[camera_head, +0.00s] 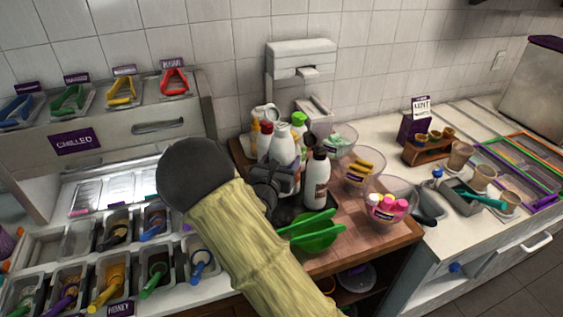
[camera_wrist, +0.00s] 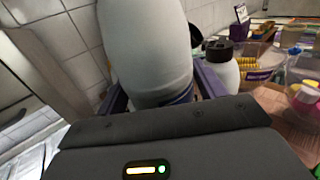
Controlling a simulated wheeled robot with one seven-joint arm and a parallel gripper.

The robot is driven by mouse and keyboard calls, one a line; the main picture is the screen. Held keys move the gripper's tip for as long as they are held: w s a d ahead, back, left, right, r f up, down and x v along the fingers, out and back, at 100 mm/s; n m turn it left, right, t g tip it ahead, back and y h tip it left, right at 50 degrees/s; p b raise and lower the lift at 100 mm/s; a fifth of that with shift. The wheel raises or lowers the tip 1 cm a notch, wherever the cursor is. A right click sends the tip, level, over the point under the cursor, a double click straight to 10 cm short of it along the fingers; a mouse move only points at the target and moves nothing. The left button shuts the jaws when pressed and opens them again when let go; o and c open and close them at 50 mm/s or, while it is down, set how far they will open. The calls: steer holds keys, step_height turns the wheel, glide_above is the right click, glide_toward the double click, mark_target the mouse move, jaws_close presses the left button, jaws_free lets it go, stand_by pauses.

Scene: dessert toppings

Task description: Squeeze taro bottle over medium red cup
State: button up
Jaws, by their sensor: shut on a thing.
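My gripper (camera_head: 285,178) is shut on a white bottle (camera_wrist: 150,45), which fills the upper middle of the wrist view. A dark purple band shows low on it, between the jaws; I cannot read a label naming it taro. In the head view, the held white bottle (camera_head: 283,149) appears upright among the bottle cluster, partly hidden by my gripper. I cannot tell whether it is lifted. I cannot pick out a medium red cup. Several brown cups (camera_head: 460,157) stand on the right counter, their sizes and markings unclear.
A white bottle with a dark cap (camera_head: 317,180) stands close right of my gripper. Clear bowls (camera_head: 362,184) and a green scoop (camera_head: 316,239) crowd the wooden board (camera_head: 392,238). Topping bins (camera_head: 112,229) lie left. Coloured frames (camera_head: 520,172) lie on the right counter.

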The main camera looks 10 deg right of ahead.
mark_target(282, 145)
steer(key=shift+r+p, duration=1.55)
steer(key=shift+r, duration=1.15)
steer(key=shift+d, duration=0.1)
